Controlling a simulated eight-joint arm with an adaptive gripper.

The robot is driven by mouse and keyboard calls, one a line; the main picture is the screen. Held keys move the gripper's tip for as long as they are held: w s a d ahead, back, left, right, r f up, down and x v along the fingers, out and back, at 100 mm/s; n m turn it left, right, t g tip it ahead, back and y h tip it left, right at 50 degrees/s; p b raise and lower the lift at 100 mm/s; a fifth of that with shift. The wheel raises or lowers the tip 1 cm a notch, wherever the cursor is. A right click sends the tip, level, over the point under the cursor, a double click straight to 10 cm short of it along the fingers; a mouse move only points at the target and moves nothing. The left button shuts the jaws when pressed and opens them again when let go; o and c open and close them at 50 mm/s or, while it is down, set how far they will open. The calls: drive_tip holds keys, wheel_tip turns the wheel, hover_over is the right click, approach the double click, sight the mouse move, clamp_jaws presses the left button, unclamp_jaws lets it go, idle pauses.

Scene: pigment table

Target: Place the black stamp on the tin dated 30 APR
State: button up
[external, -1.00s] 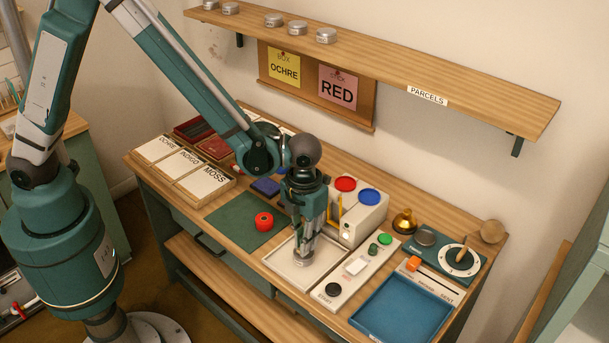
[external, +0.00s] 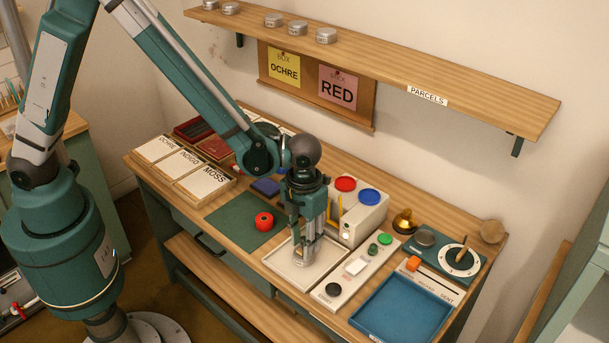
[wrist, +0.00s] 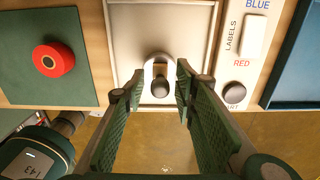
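My gripper (external: 306,250) points down over the cream tray (external: 277,264) at the bench front. In the wrist view its fingers (wrist: 159,82) stand apart, with a small pale round thing (wrist: 148,70) topped by a dark knob (wrist: 160,89) showing between them. The fingers do not visibly close on it. I cannot tell whether this is the black stamp; the fingers largely hide it in the external view. Several small metal tins (external: 326,35) stand on the wall shelf. Their dates are too small to read, so I cannot tell which says 30 APR.
A red round thing (external: 264,221) lies on the green mat (external: 232,222), left of the tray. Right of the tray are a pale panel with a black button (external: 333,289), a white box (external: 366,222) and a blue tray (external: 402,309). The shelf (external: 450,81) overhangs the back.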

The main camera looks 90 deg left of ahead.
sight(304, 237)
wheel_tip(304, 237, up, 12)
drive_tip(key=shift+p, duration=0.45)
idle(0.4)
drive_tip(key=shift+r, duration=0.1)
idle(0.4)
drive_tip(key=s+a+r+n+t, duration=0.3)
drive_tip(key=s+r+n, duration=0.95)
drive_tip(key=r, duration=0.25)
drive_tip(key=s+a+r+n+t, duration=0.1)
drive_tip(key=s+r+n+t, duration=0.1)
drive_tip(key=s+n, duration=0.5)
drive_tip(key=s+a+r+n+t, duration=0.2)
drive_tip(key=s+n, duration=0.5)
drive_tip(key=s, duration=0.4)
drive_tip(key=shift+s, duration=0.2)
drive_tip(key=shift+n, duration=0.25)
